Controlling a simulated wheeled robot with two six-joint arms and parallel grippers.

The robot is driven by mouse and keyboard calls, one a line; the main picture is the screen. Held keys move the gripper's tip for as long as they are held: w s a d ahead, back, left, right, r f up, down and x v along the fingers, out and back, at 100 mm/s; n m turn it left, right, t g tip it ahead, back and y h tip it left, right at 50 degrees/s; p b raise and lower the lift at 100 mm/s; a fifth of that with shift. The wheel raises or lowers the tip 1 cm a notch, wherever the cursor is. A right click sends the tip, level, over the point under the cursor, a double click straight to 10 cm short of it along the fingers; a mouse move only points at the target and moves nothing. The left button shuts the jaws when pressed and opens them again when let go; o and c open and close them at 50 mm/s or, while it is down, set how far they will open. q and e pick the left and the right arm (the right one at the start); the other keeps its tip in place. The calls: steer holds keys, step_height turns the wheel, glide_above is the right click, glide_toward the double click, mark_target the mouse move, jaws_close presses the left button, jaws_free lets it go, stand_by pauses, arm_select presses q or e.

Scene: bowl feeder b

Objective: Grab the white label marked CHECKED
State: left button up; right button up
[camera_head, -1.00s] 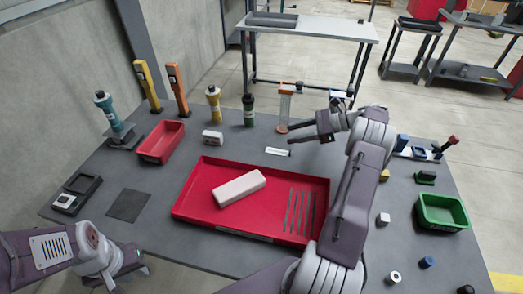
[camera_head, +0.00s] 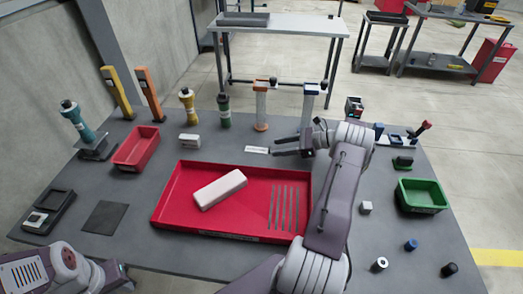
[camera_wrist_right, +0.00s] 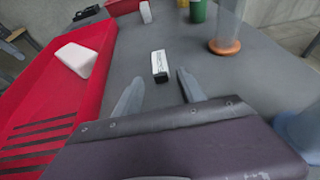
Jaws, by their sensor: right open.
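The white label (camera_head: 257,149) lies flat on the grey table just behind the red tray. In the right wrist view the label (camera_wrist_right: 159,64) has dark print that is too small to read, and a black end. My right gripper (camera_head: 276,147) is open, its fingers pointing left toward the label's right end. In the right wrist view the open right gripper (camera_wrist_right: 154,88) has the label ahead, beyond its fingertips, with a gap between. My left gripper shows only in part at the lower left (camera_head: 122,277); its fingers are not clear.
Behind the label stand an orange-based cylinder (camera_head: 261,105), a green bottle (camera_head: 224,112) and a yellow bottle (camera_head: 188,107). A white box (camera_head: 189,141) is left of the label.

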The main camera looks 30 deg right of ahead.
steer(key=x, duration=0.2)
steer(key=shift+w+a+f, duration=0.15)
steer(key=shift+w+a, duration=0.1)
jaws_close()
step_height(320, 180, up, 4)
steer(key=shift+r+p, duration=0.2)
steer(key=shift+p, duration=0.1)
steer(key=s+d+r, duration=0.1)
steer(key=s+r, duration=0.5)
steer(key=s, duration=0.5)
steer(key=shift+s+d+r+p, duration=0.2)
steer(key=shift+s+r+p, duration=0.15)
steer(key=shift+p, duration=0.1)
